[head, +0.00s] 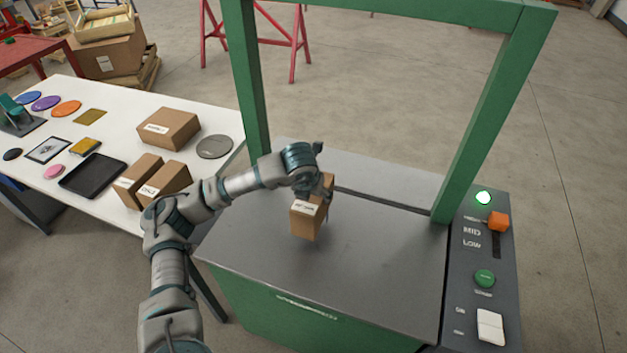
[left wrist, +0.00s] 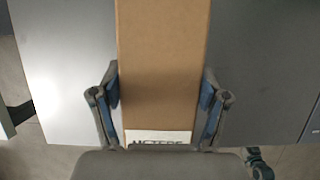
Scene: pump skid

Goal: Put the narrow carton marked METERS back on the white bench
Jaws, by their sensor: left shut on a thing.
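The narrow brown carton (head: 306,222) is in my left gripper (head: 318,188), over the grey top of the green machine. In the left wrist view the carton (left wrist: 162,65) stands between the two fingers (left wrist: 160,98), and its white label, partly cut off, reads METERS. In the head view I cannot tell for sure whether its bottom touches the machine top. The white bench (head: 215,168) is at the left, with its right end beside the machine. My right gripper is not in view.
The green machine frame (head: 247,80) rises around the grey top (head: 375,255). The bench holds a wide carton (head: 168,128), two narrow cartons (head: 165,184), a grey disc (head: 214,147), a black tray (head: 92,176) and several small items. A control panel (head: 480,265) is at the right.

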